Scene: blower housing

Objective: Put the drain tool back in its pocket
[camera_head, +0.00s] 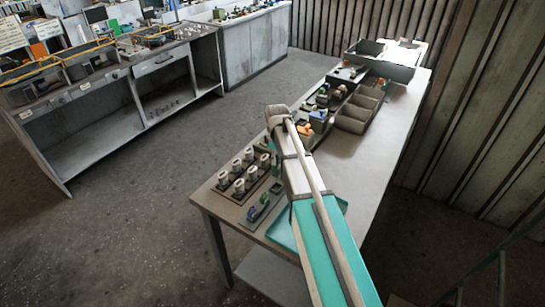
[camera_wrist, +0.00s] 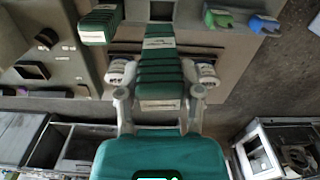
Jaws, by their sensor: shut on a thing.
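My gripper (camera_wrist: 160,80) is shut on a dark green, ridged tool (camera_wrist: 163,70) with white labels, which I take to be the drain tool. It lies between the two pale fingers in the wrist view, and its far end points up the picture. A dark rectangular opening (camera_wrist: 162,9) shows just beyond that end; I cannot tell whether it is the tool's pocket. In the head view my gripper and the tool are hidden behind my arm, over the workbench (camera_head: 365,150).
A similar green labelled piece (camera_wrist: 100,22) lies to the left. Small green (camera_wrist: 217,18) and blue (camera_wrist: 264,23) parts sit to the right. White-topped canisters (camera_head: 238,187) stand at the bench's near left. Divided bins (camera_head: 357,112) and a grey tray (camera_head: 385,68) stand farther back.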

